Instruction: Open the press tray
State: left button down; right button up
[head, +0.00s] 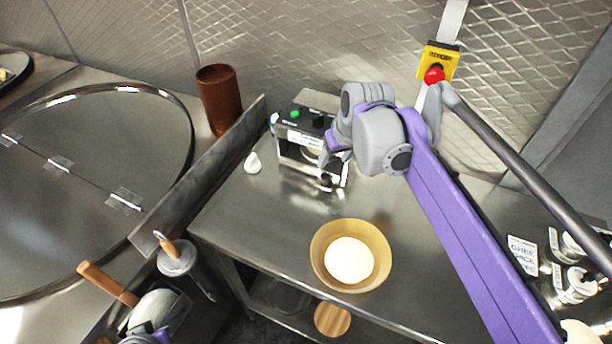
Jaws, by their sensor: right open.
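The press (300,135) is a small steel machine with a dark top and a green button, standing on the steel counter near the back wall. Its front frame and tray (297,153) face me, and a dark round knob shows low at its front right. My right gripper (328,163) is open at the right front of the press, close to the tray front. The wrist and arm hide the right side of the press. I cannot tell whether the fingers touch it. My left gripper is not clearly in view; only a bit of purple and grey arm shows at the bottom left.
A wooden bowl (321,255) with something white in it stands near the counter's front edge. A small white piece (253,163) lies left of the press. A brown cylinder (219,98) stands behind a steel divider (205,170). Labelled containers (570,280) stand at the right.

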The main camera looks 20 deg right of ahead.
aim_at(325, 176)
jog(key=x, duration=1)
jog(key=shift+d+f+b, duration=0.15)
jog(key=shift+f+b, duration=0.15)
jog(key=shift+b, duration=0.05)
grip_shut()
dwell(0.9)
